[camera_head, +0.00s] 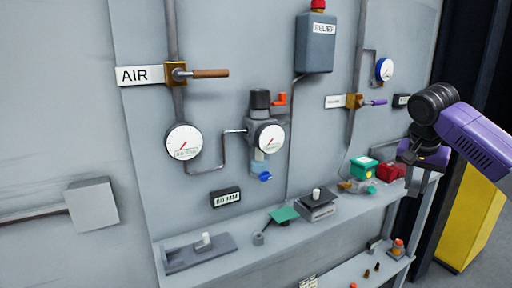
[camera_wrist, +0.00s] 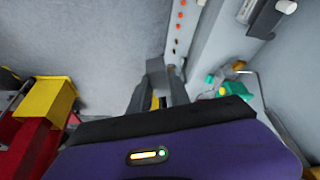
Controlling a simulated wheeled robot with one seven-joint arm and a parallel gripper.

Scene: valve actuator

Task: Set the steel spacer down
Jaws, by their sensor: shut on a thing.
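My gripper (camera_head: 418,172) hangs at the right end of the upper shelf in the head view, below my black wrist joint. In the wrist view its fingers (camera_wrist: 158,88) are close together and shut on a small grey piece (camera_wrist: 155,66), which looks like the steel spacer. The fingers hide much of it. In the head view I cannot make the spacer out apart from the gripper. The upper shelf (camera_head: 262,250) runs along the wall panel, to the left of my gripper.
A green-topped block (camera_head: 363,166) and a red box (camera_head: 390,172) stand on the shelf close to my gripper. Fixtures with white knobs (camera_head: 317,195) sit further left. A lower shelf (camera_head: 345,272) holds small parts. A yellow cabinet (camera_head: 472,215) stands at right.

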